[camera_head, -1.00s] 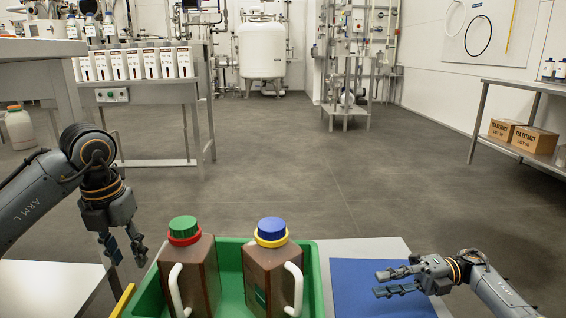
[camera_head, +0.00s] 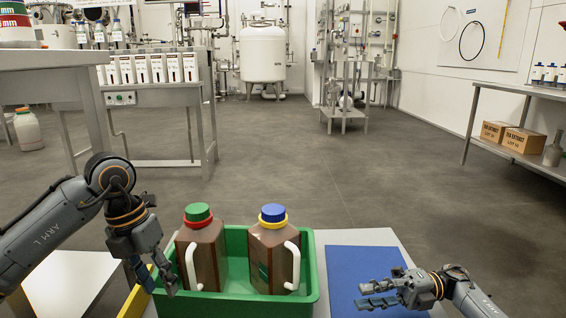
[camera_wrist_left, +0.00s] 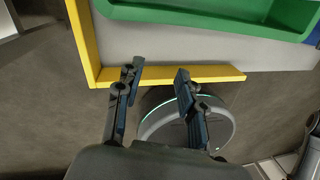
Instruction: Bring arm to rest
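My left gripper (camera_head: 156,284) hangs at the left of the green tray, fingers pointing down, open and empty. In the left wrist view its two fingers (camera_wrist_left: 157,78) stand apart with nothing between them, above the yellow edge of the grey-white surface. My right gripper (camera_head: 371,294) lies level over the blue mat (camera_head: 365,262), its fingers apart and empty, pointing left. The green tray (camera_head: 234,305) holds two brown jugs with white handles. One jug (camera_head: 205,245) has a green cap with a red ring, the other (camera_head: 262,255) a blue cap with a yellow ring.
A white tank (camera_head: 262,55) and a pipe rack (camera_head: 345,70) are at the back. A shelf at right holds cartons (camera_head: 510,137). The floor between is clear.

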